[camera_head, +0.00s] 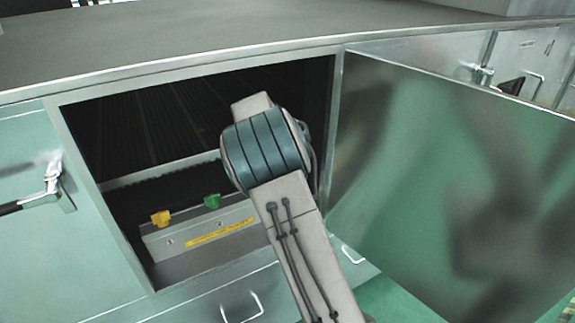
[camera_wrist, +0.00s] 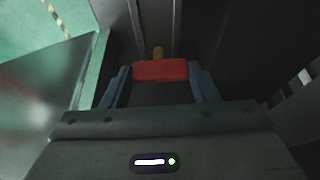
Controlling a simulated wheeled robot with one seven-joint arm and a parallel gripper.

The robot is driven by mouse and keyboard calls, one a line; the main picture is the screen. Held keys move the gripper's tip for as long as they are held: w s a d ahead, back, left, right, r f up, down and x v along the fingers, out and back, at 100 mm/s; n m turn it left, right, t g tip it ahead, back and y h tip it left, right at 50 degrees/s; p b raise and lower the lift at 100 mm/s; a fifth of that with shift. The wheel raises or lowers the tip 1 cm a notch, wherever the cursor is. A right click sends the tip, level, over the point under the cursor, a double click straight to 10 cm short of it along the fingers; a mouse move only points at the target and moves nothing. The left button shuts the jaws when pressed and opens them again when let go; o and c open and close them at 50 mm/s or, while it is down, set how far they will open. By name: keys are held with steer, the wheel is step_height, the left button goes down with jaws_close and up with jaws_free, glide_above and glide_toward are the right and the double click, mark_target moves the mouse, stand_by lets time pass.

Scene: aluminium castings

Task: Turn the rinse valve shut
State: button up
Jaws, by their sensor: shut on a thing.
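My gripper (camera_wrist: 159,74) is shut on the red handle, one blue-grey finger at each end. In the head view my arm reaches into the open cabinet and hides the gripper and the red handle. A panel inside carries a yellow knob (camera_head: 161,218) and a green knob (camera_head: 211,201). I cannot read the yellow label (camera_head: 220,232) below them.
The open cabinet door (camera_head: 450,170) stands to the right of my arm. The cabinet frame (camera_head: 100,205) edges the opening on the left. A closed panel with a lever latch (camera_head: 54,178) is at far left. A drawer handle (camera_head: 243,306) sits below the opening.

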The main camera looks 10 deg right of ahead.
steer(key=shift+m, duration=0.3)
steer(key=o, duration=1)
steer(key=shift+b+v, duration=0.4)
steer(key=shift+v, duration=3.4)
steer(key=shift+a, duration=0.1)
